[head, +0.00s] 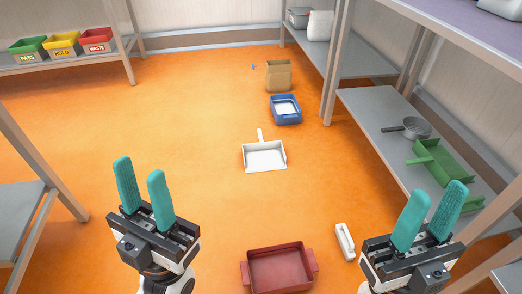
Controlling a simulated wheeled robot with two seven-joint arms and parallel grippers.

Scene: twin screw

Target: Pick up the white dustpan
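The white dustpan (264,155) lies on the orange floor near the middle of the head view, its handle pointing away from me. My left gripper (141,186) is at the lower left, with its two teal fingers apart and nothing between them. My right gripper (428,205) is at the lower right, its teal fingers also apart and empty. Both grippers are nearer to me than the dustpan and clear of it.
A dark red tray (280,268) and a white handled item (345,241) lie on the floor in front. A blue bin (286,109) and a brown bag (278,75) stand beyond the dustpan. Shelves line the right, holding a green dustpan (445,160). Floor left of the dustpan is clear.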

